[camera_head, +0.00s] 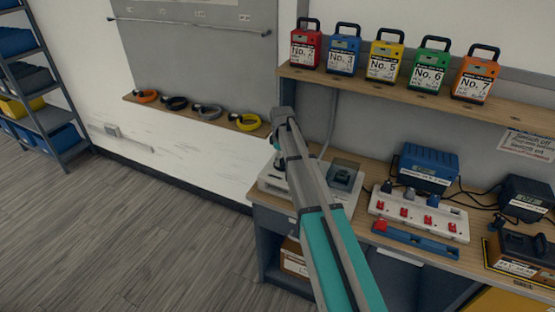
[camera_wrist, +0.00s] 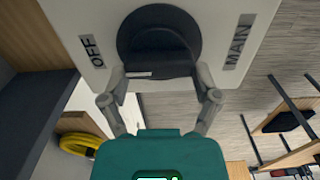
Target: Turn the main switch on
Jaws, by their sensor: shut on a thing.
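The main switch is a round black rotary knob (camera_wrist: 158,32) with a raised grip bar (camera_wrist: 165,67), on a pale panel (camera_wrist: 232,75) at the top of the wrist view. The panel reads "OFF" left of the knob and "MAIN" right of it. A short white mark shows on the bar's near edge. My gripper (camera_wrist: 164,77) is shut on the grip bar, one finger at each end. In the head view my arm crosses the middle, and its jaws and the knob cannot be made out there. No "ON" label is visible.
A bench (camera_head: 374,239) on the right holds a white charging strip (camera_head: 437,219), a blue charger (camera_head: 428,165) and a black box (camera_head: 527,196). Several coloured numbered battery packs stand on the shelf (camera_head: 355,83) above. Rings lie on a left ledge (camera_head: 184,116). The floor at left is clear.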

